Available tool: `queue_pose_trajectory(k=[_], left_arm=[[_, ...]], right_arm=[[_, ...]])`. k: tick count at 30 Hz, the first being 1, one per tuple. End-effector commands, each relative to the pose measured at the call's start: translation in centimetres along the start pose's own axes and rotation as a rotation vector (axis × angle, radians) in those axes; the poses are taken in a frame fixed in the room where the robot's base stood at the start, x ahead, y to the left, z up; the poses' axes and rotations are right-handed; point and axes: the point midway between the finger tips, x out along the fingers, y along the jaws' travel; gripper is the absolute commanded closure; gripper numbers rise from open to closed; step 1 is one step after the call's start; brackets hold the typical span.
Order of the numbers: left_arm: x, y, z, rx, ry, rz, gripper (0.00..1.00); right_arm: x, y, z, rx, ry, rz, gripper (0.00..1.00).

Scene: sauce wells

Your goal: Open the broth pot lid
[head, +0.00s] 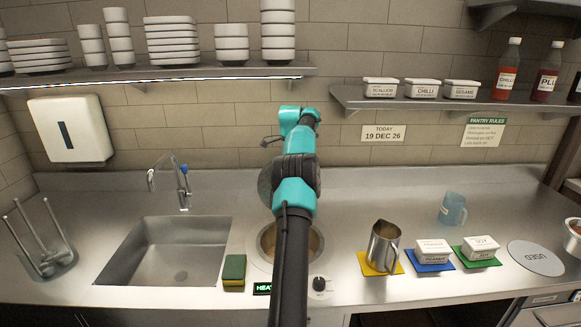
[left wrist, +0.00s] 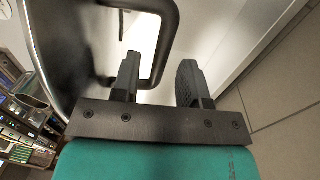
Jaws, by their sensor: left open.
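The broth pot (head: 264,262) is set into the counter right of the sink, and its round opening with brownish contents shows beside my arm. The grey lid (head: 265,187) stands tipped up at the pot's back, partly hidden by my arm. In the left wrist view the dark lid (left wrist: 62,45) is at the left, with its black loop handle (left wrist: 165,45). My left gripper (left wrist: 158,72) is open at the handle, one finger inside the loop and the other outside it. I cannot tell whether they touch. My right gripper is not in view.
A yellow-green sponge (head: 234,270) lies left of the pot, by the sink (head: 170,252). A control knob (head: 319,284) is at the pot's front right. A metal jug (head: 383,246) and labelled tubs on coloured mats stand to the right. Shelves (head: 440,101) hang above.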

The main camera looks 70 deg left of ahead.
Motion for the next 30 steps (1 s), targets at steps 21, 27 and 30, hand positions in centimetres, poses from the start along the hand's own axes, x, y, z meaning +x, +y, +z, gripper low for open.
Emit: queue_pose_trajectory(k=[21,27,30], left_arm=[[-3.4,0.3,0.0,-0.001,0.000,-0.002,0.60],[-3.5,0.7,0.1,0.000,0.000,-0.001,0.60],[-3.5,0.9,0.0,0.000,-0.001,0.000,0.60]], right_arm=[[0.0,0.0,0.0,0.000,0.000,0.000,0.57],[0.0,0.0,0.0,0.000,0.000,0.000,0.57],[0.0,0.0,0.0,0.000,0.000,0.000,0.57]])
